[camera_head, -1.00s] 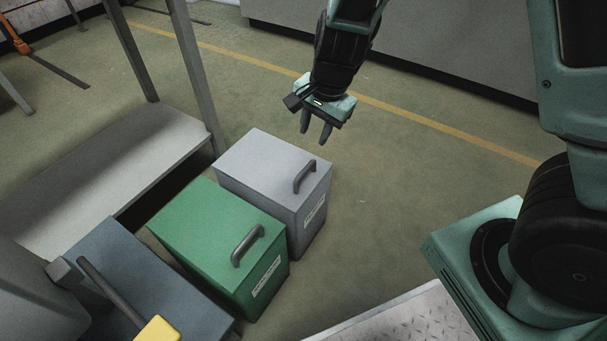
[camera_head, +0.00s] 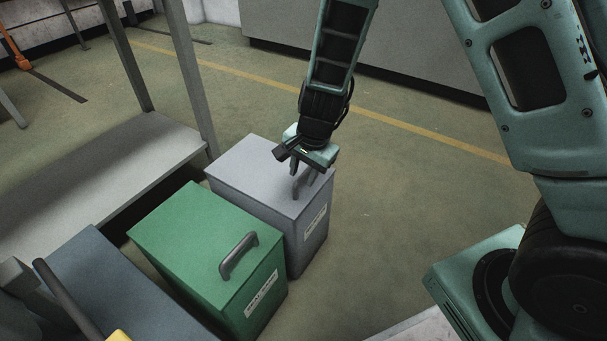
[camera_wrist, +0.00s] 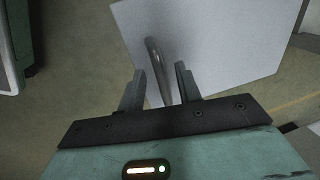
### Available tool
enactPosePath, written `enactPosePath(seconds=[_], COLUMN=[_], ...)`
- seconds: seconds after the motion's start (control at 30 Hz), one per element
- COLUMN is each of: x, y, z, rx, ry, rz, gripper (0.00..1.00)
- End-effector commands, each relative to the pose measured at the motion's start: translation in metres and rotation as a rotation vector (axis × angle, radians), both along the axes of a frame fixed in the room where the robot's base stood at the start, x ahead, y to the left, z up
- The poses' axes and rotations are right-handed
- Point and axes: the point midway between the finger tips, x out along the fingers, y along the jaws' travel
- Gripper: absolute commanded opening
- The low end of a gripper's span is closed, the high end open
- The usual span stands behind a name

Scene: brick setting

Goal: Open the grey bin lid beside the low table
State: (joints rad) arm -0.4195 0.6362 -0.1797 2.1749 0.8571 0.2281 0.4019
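The grey bin (camera_head: 247,168) stands beside the low table, with its lid shut and a white label on its front. My gripper (camera_head: 302,194) is over the front right part of this lid, pointing down, at the handle. In the wrist view the grey lid (camera_wrist: 225,45) fills the upper right. Its curved handle (camera_wrist: 155,62) runs down between the two open fingers of my gripper (camera_wrist: 160,85). The fingers stand apart on either side of the handle. I cannot tell whether they touch it. In the head view the handle is mostly hidden by my gripper.
A green bin (camera_head: 192,232) with a dark handle stands close beside the grey one. A blue-grey box (camera_head: 95,275) is at the lower left, with a yellow item (camera_head: 119,336) by it. The low table (camera_head: 110,165) is behind at the left.

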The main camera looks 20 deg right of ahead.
Motion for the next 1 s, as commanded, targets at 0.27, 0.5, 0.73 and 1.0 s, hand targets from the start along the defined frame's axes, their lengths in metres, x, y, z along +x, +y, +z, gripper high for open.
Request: enactPosePath(seconds=[0.27, 0.5, 0.73, 1.0], x=[0.000, 0.000, 0.001, 0.005], y=[0.000, 0.000, 0.001, 0.004], z=[0.000, 0.001, 0.009, 0.031], rx=[0.000, -0.001, -0.010, -0.045], ry=[0.000, 0.001, 0.015, 0.061], rz=[0.000, 0.000, 0.001, 0.003], gripper=[0.09, 0.00, 0.00, 0.00])
